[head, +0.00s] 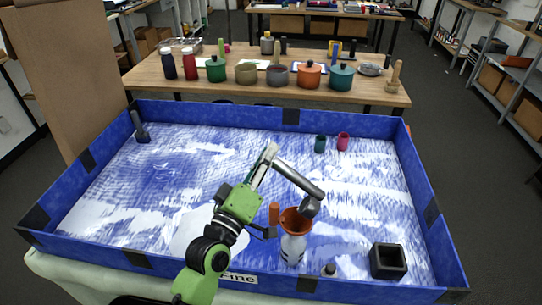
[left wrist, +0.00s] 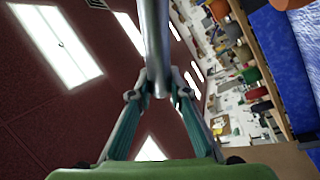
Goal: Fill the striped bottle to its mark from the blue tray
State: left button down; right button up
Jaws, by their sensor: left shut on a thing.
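The blue tray (head: 345,118) holds a spread of white and blue material. The bottle (head: 292,247), pale with some bands, stands upright inside near the front wall, an orange funnel (head: 291,220) on its mouth. My left gripper (head: 269,152) is above the tray, behind and left of the funnel, shut on the grey handle of a scoop (head: 300,181). The handle slopes down to the right; its dark head is at the funnel's right rim, and I cannot tell whether they touch. In the left wrist view the fingers close on the grey rod (left wrist: 154,45). The bottle's mark and the scoop's contents cannot be made out. My right gripper is not in view.
A black square box (head: 388,261) and a small dark-topped piece (head: 329,270) are right of the bottle. An orange cylinder (head: 274,213) is beside the funnel. A dark tool (head: 140,128) is at the far left corner.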

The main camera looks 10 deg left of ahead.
pick_arm(q)
jog(key=shift+w+a+f+n+b, duration=0.1)
jog(key=shift+a+f+n+b, duration=0.5)
jog(key=shift+f+n, duration=0.2)
jog(key=shift+a+f+n+y+b, duration=0.7)
jog(key=shift+a+f+n+b, duration=0.45)
jog(key=shift+f+n, duration=0.45)
notch_tip(320, 180, up, 12)
jog(key=m+g+h+p, duration=0.25)
jog(key=m+p, duration=0.95)
jog(key=p, duration=0.7)
send_over(294, 171)
jog(key=shift+f+t, duration=0.15)
jog(key=shift+t, duration=0.3)
jog(key=s+d+m+g, duration=0.1)
jog(key=d+m, duration=0.4)
jog(key=d, duration=0.1)
jog(key=shift+d+f, duration=0.3)
jog(key=shift+f, duration=0.1)
jog(key=shift+s, duration=0.1)
